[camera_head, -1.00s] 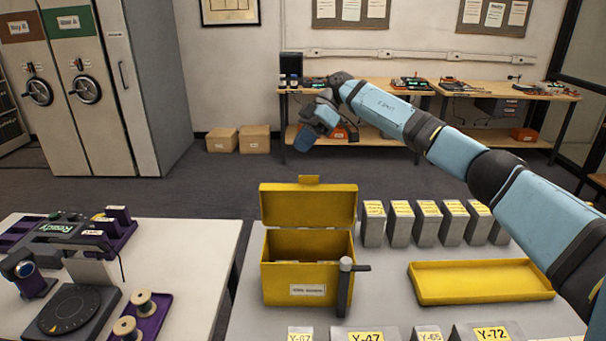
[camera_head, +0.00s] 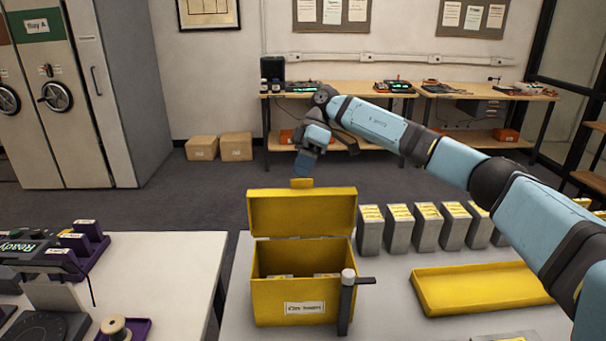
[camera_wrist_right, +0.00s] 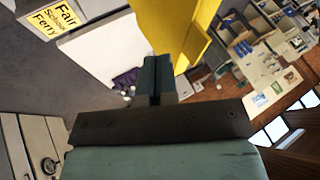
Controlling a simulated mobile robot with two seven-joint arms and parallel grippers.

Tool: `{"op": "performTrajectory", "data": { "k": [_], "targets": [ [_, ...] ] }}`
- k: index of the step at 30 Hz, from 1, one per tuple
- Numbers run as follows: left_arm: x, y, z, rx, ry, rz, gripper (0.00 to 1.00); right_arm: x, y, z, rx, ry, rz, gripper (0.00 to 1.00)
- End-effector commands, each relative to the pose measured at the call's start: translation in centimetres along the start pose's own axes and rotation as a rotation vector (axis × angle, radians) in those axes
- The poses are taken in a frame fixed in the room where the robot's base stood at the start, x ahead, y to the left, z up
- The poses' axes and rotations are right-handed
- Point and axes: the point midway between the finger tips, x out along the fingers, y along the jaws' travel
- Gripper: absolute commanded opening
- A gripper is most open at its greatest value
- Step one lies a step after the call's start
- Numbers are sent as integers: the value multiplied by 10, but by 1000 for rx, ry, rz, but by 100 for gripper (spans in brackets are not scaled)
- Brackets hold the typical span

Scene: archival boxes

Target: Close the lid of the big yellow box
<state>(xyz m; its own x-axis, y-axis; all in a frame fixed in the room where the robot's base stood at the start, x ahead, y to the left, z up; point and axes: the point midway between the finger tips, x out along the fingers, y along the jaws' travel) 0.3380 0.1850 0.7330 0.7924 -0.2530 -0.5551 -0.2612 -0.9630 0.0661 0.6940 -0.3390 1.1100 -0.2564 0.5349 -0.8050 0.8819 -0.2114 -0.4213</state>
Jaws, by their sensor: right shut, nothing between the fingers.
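The big yellow box (camera_head: 295,296) stands on the white table with a label on its front. Its lid (camera_head: 302,212) is open and stands upright at the back, with a small tab (camera_head: 302,183) on top. My right gripper (camera_head: 304,165) is shut and empty, just above and behind the lid's tab; I cannot tell whether it touches. In the right wrist view the shut fingers (camera_wrist_right: 157,78) point toward the yellow lid (camera_wrist_right: 175,30). My left gripper is not in view.
A dark post with a side handle (camera_head: 346,300) stands at the box's right front. Several grey file boxes (camera_head: 427,228) line the table to the right. A shallow yellow tray (camera_head: 478,288) lies in front of them. A second table (camera_head: 165,265) is at left.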

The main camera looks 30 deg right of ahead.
Motion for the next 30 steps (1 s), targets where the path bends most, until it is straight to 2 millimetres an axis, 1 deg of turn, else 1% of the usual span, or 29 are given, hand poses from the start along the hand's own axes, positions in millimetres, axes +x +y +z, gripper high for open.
{"op": "performTrajectory", "data": {
  "k": [3, 9, 22, 30],
  "targets": [
    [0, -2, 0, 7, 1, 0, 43, 7, -12, 1, -1, 0, 0, 0],
    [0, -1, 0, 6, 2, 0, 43, 11, -21, 1, 1, 0, -1, 0],
    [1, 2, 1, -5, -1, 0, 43, 11, -21, 1, -2, -1, 5, 0],
    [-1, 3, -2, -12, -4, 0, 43, 7, -22, 6, -23, -12, 54, 0]
  ]
}}
